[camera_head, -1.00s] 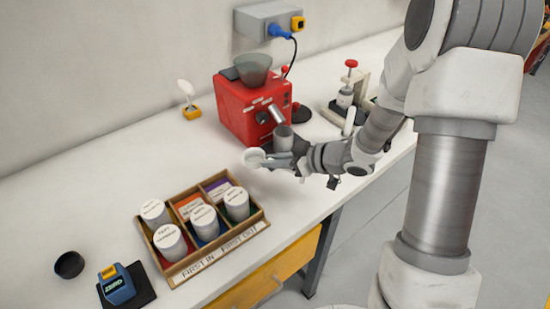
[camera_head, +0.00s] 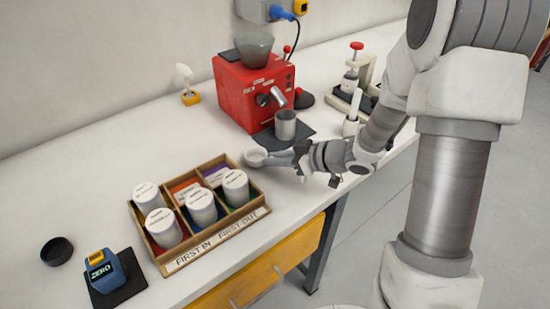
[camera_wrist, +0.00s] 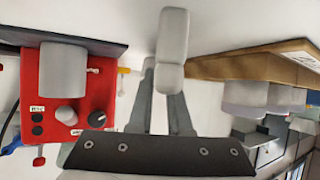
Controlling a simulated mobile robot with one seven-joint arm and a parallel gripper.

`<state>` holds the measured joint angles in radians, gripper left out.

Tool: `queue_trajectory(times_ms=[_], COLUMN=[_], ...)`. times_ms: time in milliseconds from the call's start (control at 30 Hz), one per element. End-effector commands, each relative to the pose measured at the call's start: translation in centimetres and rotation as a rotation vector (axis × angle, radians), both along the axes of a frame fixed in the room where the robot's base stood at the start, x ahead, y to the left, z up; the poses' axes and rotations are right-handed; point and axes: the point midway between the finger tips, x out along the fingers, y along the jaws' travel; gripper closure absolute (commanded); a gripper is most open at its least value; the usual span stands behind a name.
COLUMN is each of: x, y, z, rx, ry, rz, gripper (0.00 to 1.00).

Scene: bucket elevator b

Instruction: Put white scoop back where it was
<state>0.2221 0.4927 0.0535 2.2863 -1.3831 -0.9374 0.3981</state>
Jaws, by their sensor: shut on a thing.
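The white scoop (camera_head: 255,157) is held at the end of my gripper (camera_head: 276,158), with its round bowl toward the left in the head view. It is between the red machine and the wooden crate; I cannot tell whether it touches the counter. In the wrist view the pale scoop (camera_wrist: 172,45) sits between the two grey fingers of my gripper (camera_wrist: 163,85), which are shut on it. A yellow stand (camera_head: 190,98) with a white, rounded upright thing (camera_head: 184,75) is at the wall, left of the red machine.
The wooden crate (camera_head: 218,234) with several white-lidded canisters lies front-left of my gripper. The red machine (camera_head: 250,98) and a steel cup (camera_head: 286,124) are behind it. The counter's left middle is clear.

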Motion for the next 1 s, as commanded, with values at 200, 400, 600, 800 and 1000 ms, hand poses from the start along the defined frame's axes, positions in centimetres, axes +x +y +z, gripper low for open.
queue_trajectory(times_ms=[200,400,600,800,1000], x=[0.0,0.0,0.0,0.0,0.0], y=[0.0,0.0,0.0,0.0,0.0], z=[-0.4,-0.8,-1.2,-1.2,-1.2], rx=[0.0,0.0,0.0,0.0,0.0], ry=[0.001,0.001,0.001,0.001,0.0], rz=[0.0,0.0,0.0,0.0,0.0], gripper=[1.0,1.0,1.0,0.51,0.48])
